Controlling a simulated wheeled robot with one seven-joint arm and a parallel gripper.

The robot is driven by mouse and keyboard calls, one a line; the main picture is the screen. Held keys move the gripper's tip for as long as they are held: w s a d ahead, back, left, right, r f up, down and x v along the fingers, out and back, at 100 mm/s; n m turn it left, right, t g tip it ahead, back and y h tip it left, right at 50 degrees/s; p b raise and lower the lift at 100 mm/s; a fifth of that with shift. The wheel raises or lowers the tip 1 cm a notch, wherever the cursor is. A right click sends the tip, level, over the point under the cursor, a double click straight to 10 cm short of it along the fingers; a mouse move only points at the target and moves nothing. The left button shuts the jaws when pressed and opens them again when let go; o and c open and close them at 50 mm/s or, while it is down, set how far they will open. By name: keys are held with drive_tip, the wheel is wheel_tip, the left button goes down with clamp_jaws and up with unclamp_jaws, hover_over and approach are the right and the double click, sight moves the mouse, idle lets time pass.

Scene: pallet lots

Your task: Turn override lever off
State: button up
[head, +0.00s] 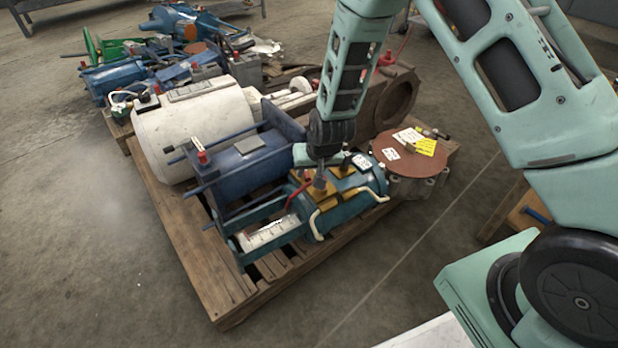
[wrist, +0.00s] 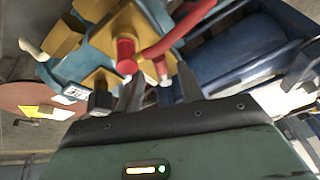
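The override lever (wrist: 178,32) is a red curved bar on a teal-blue actuator (wrist: 90,50) with yellow brackets. In the head view, the red lever (head: 297,192) shows just left of my gripper, on the blue cylinder (head: 350,190) with a white label. My gripper (head: 320,188) points down over the yellow brackets. A red cylinder (wrist: 125,55) stands beside the left finger. Whether the fingers touch the lever cannot be told.
The actuator lies on a wooden pallet (head: 190,235) with a blue unit (head: 240,165), a large white cylinder (head: 195,130) and a brown round flange (head: 408,160). A second loaded pallet (head: 120,128) stands behind. The floor at the left is clear.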

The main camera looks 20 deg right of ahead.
drive_tip(key=shift+x, duration=1.05)
clamp_jaws()
